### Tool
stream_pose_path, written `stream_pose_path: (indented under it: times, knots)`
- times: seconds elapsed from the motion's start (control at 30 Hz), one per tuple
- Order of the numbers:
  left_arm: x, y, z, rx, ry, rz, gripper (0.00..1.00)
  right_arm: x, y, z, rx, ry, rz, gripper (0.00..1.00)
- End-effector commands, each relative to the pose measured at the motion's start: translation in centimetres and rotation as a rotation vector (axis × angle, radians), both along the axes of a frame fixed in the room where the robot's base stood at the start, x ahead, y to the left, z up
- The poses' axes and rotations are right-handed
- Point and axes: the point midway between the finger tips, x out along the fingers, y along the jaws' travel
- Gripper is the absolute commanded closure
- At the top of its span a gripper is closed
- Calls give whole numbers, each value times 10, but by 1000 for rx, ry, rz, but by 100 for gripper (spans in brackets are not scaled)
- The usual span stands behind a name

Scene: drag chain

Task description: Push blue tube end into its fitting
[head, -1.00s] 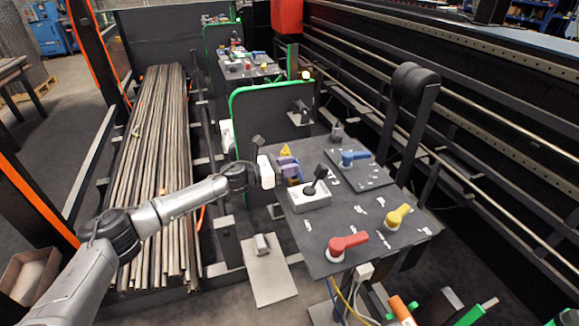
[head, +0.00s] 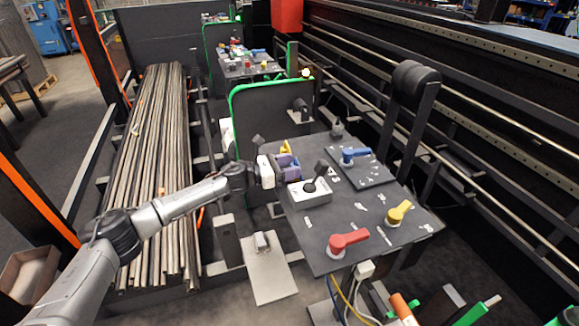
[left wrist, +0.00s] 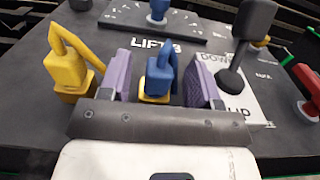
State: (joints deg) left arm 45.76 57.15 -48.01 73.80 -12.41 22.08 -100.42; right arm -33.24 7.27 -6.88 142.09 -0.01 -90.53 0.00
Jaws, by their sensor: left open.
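My left gripper (left wrist: 158,80) is open, with two purple fingers low over the black panel. It also shows in the head view (head: 288,166), at the panel's far left corner. In the left wrist view a blue piece (left wrist: 159,72), likely the blue tube end, stands upright between the fingers above a yellow base (left wrist: 155,98). A gap shows on both sides of it. The gripper's dark palm hides the foot of the base, so I cannot tell how deep the blue piece sits. My right gripper is not in view.
A yellow piece (left wrist: 68,62) stands just left of the fingers. A switch box (head: 311,195) with a black lever is close on the right. Red (head: 348,241), yellow (head: 399,212) and blue (head: 352,155) handles stand on the panel, with bare surface between them.

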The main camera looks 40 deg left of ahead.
Motion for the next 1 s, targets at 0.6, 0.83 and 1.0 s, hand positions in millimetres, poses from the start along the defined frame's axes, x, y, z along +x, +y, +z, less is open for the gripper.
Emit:
stream_pose_path:
  times: [0.6,0.83,1.0]
  knots:
    - [-58,34,-4,0,4,1,43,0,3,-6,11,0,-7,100]
    - [-87,51,-4,1,4,0,43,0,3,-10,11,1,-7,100]
    - [-102,60,-3,0,4,1,43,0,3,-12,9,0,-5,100]
